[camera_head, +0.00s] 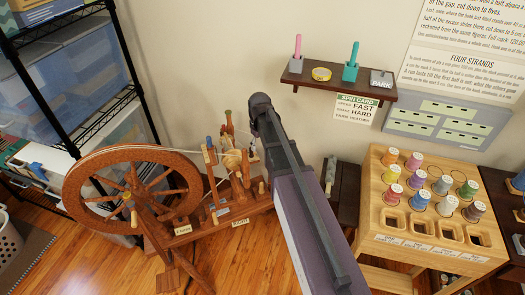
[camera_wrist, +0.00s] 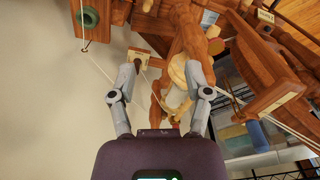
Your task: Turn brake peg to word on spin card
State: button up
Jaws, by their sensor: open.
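The spin card (camera_head: 355,107) hangs under the wall shelf; "FAST" and "HARD" are its large words. The spinning wheel (camera_head: 135,190) stands at left, its flyer and bobbin parts (camera_head: 235,160) just left of my arm. Several pale pegs show on it, one at its right end (camera_head: 262,187); I cannot tell which is the brake peg. Small labels on its base are too small to read surely. In the wrist view my gripper (camera_wrist: 163,73) is open over the wheel's wooden parts. A pale wooden piece (camera_wrist: 140,56) shows near the left fingertip; contact is unclear. My arm hides the fingers in the head view.
The wall shelf (camera_head: 338,86) holds a pink peg, a yellow tin, a teal peg and a "PARK" block. A wooden stand (camera_head: 375,250) with several coloured spools is at right. A black rack (camera_head: 75,90) is at left. Cords cross near my fingers in the wrist view.

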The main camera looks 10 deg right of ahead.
jog(key=shift+s+f+m, duration=0.1)
jog(key=shift+s+m, duration=0.2)
jog(key=shift+s, duration=0.8)
jog(key=s+r+m+p, duration=0.2)
jog(key=s, duration=0.6)
jog(key=s+r+m+p, duration=0.2)
jog(key=s+r+p, duration=0.1)
jog(key=s, duration=0.5)
jog(key=shift+s+r, duration=0.3)
jog(key=shift+s, duration=0.1)
